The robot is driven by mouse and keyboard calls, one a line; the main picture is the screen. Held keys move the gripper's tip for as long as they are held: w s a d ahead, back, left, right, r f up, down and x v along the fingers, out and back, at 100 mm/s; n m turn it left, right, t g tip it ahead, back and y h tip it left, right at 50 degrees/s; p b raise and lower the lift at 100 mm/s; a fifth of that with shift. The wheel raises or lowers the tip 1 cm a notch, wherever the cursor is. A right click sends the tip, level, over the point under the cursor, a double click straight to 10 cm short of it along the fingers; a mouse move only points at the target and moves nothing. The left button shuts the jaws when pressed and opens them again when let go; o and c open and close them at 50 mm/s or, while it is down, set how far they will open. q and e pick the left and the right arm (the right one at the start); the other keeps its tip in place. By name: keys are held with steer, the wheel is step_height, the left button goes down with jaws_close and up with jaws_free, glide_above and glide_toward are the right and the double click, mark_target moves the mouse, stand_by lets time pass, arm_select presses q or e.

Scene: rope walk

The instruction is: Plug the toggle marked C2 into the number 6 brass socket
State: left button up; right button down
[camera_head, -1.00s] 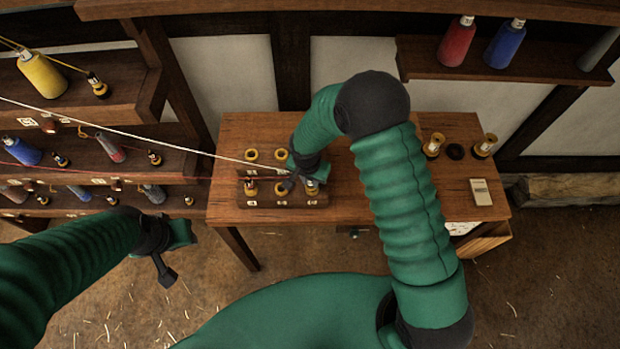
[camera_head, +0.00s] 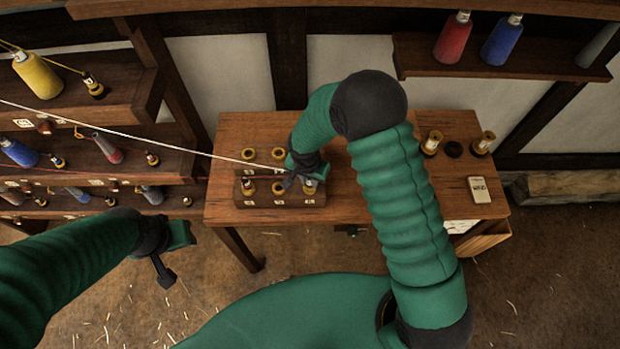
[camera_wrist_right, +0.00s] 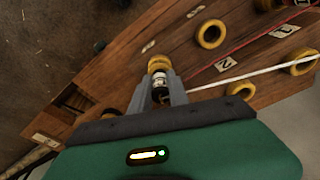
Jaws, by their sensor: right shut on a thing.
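The brass socket board stands on the wooden bench, with a back row of brass rings and a front row (camera_head: 278,188). My right gripper (camera_head: 300,182) is over the front row's right end. In the right wrist view its two grey fingers (camera_wrist_right: 160,97) are shut on a dark toggle (camera_wrist_right: 159,82) with a white band. A brass ring (camera_wrist_right: 158,63) shows at the toggle's far end; I cannot tell whether it is seated. The toggle's mark is unreadable. My left gripper (camera_head: 168,258) hangs apart from the bench at the left; its jaws are unclear.
A white cord (camera_head: 130,137) runs from the left to the board; a red cord (camera_wrist_right: 245,45) also crosses it. Shelves with bobbins (camera_head: 37,75) stand at the left.

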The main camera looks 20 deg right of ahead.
steer(key=shift+f+b, duration=0.45)
steer(key=shift+f, duration=0.05)
steer(key=c, duration=1.5)
jaws_free()
steer(key=shift+c, duration=0.2)
steer(key=shift+r, duration=0.15)
step_height(320, 180, up, 11)
steer(key=s+a+p, duration=0.1)
steer(key=p, duration=0.6)
steer(key=shift+s+f, duration=0.15)
steer(key=shift+f, duration=0.05)
steer(key=shift+a, duration=0.1)
